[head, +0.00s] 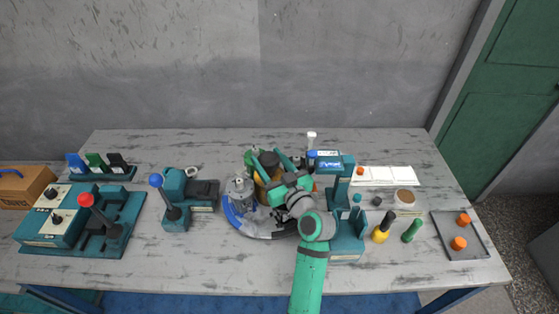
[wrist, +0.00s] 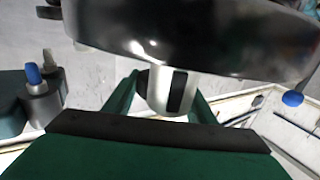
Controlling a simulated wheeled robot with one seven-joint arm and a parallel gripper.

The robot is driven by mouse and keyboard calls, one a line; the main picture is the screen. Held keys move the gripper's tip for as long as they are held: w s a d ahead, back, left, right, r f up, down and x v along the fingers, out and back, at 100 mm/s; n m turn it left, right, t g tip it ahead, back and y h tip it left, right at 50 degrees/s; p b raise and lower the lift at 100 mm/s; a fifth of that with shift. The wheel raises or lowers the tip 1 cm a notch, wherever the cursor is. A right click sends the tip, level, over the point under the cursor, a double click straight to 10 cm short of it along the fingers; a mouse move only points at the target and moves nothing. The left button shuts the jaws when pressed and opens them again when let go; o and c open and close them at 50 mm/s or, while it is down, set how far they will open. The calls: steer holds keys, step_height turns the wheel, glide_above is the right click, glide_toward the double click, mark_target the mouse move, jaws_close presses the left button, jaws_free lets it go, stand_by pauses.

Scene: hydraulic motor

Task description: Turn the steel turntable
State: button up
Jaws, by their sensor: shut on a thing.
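The steel turntable (head: 236,216) is a round plate with a blue edge part at the left, in the middle of the bench. My arm and several parts on it hide much of it in the head view. In the wrist view a large, shiny, dark curved steel body (wrist: 205,35) fills the top; I cannot tell for sure that it is the turntable. Just below its edge, my gripper (wrist: 166,98) is shut on a pale knob (wrist: 157,88) with a black band. In the head view my gripper (head: 271,165) is over the turntable's far side, its tips partly hidden among the parts.
A teal press-like stand (head: 344,222) is close right of my arm. A teal lever unit (head: 176,205) with a blue knob stands left. Screwdrivers (head: 381,233) and a tray (head: 462,248) with orange parts lie right.

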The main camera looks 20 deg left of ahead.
steer(key=shift+f, duration=0.15)
stand_by(0.3)
steer(key=o, duration=1.5)
steer(key=v, duration=1.1)
steer(key=shift+w, duration=0.1)
